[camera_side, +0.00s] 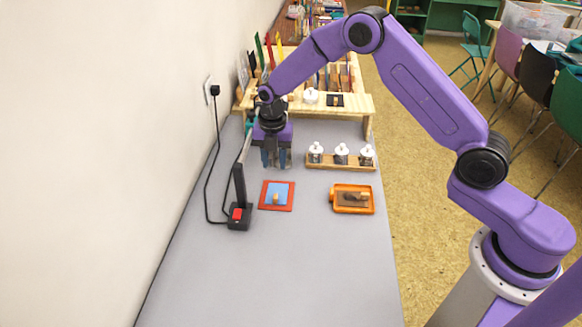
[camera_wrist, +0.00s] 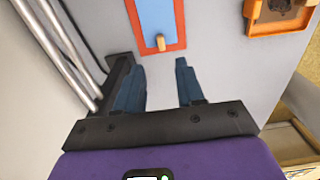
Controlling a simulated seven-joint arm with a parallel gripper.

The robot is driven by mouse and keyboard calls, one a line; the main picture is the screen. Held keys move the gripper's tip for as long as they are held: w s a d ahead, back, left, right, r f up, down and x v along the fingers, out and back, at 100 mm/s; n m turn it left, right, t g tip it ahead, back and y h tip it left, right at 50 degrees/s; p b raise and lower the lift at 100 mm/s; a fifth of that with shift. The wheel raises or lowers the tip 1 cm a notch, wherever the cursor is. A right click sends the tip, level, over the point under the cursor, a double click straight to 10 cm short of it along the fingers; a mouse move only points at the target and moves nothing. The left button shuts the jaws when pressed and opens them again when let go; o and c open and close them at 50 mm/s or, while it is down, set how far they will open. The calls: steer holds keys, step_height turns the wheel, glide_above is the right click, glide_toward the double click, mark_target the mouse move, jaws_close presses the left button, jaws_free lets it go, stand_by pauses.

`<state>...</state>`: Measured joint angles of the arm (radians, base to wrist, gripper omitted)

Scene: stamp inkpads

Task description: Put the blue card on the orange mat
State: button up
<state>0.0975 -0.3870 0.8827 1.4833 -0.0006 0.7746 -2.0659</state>
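The blue card (camera_side: 278,189) lies flat on the red-orange mat (camera_side: 263,197), inside its rim, in the middle of the grey table. In the wrist view, the near end of the blue card (camera_wrist: 157,15) and the mat (camera_wrist: 182,20) show at the top, cut off by the frame. A small wooden peg (camera_side: 276,199) stands at the card's near end. My gripper (camera_side: 274,162) hangs beyond the mat in the side view, above the table. In the wrist view its two blue fingers (camera_wrist: 158,78) are apart with only bare table between them.
An orange tray (camera_side: 372,200) with a dark pad and a stamp lies right of the mat. A wooden rack (camera_side: 340,165) with three white-topped bottles stands behind. A black post (camera_side: 240,190) with a red switch is to the left. The front table is clear.

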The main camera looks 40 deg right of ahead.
steer(key=s+a+r+m, duration=0.25)
steer(key=s+r, duration=0.35)
steer(key=s, duration=0.3)
steer(key=s+a+r+m, duration=0.1)
steer(key=s+r+m, duration=0.4)
steer(key=s, duration=0.4)
steer(key=s+d+r+m, duration=0.1)
steer(key=s+d+m, duration=0.1)
steer(key=s, duration=0.5)
steer(key=s+d+r+m, duration=0.2)
steer(key=s+d, duration=0.2)
steer(key=s, duration=0.3)
steer(key=s+d+r+m, duration=0.1)
steer(key=s+d+m, duration=0.2)
steer(key=s, duration=0.5)
steer(key=shift+d+r, duration=0.35)
steer(key=shift+r, duration=0.05)
